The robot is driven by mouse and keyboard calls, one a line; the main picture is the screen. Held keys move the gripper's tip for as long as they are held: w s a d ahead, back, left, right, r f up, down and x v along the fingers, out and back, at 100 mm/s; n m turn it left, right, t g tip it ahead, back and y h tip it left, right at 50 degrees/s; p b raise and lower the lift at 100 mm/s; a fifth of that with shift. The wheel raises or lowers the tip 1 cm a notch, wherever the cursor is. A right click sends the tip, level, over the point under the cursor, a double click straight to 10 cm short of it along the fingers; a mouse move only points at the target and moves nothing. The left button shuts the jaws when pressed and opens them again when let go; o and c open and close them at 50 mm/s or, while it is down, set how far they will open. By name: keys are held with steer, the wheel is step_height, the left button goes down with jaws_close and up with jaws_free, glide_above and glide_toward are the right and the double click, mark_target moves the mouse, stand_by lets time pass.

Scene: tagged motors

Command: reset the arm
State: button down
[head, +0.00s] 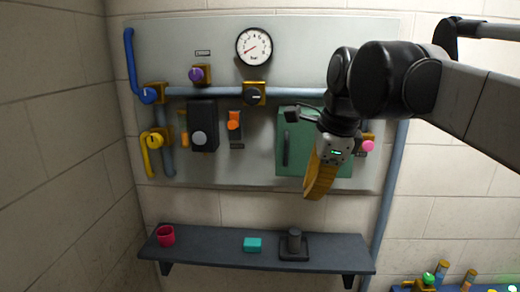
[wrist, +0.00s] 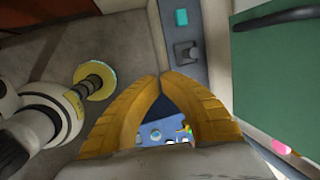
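My gripper (head: 314,193) hangs from my arm in front of the green cabinet door (head: 290,142) on the wall panel, fingers pointing down. In the wrist view its two yellow fingers (wrist: 160,76) meet at the tips, with a gap between them lower down. Nothing shows held between the fingertips. The gripper and wrist hide part of the green door in the head view. The door with its dark handle (wrist: 290,18) also shows at the right of the wrist view.
A dark shelf (head: 210,247) below bears a red cup (head: 166,235), a teal block (head: 252,244) and a dark stand with a grey cylinder (head: 294,240). The panel carries a gauge (head: 254,46), knobs and pipes. A blue tray (wrist: 150,138) with coloured items sits at lower right.

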steer(key=s+d+f+n+t+b, duration=0.1)
steer(key=s+f+n+b, duration=0.4)
steer(key=f, duration=1)
steer(key=s+d+f+n+t+h+b, duration=0.1)
steer(key=s+d+f+n+b, duration=0.2)
steer(key=f+b, duration=0.8)
steer(key=s+d+f+n+t+b, duration=0.2)
steer(key=s+f+n+b, duration=0.5)
steer(key=f, duration=1.3)
steer(key=d+n+b, duration=0.1)
steer(key=n, duration=0.3)
steer(key=shift+s+f+h+b, duration=0.2)
steer(key=shift+s+h+b, duration=0.1)
steer(key=shift+h, duration=0.1)
steer(key=shift+d, duration=0.1)
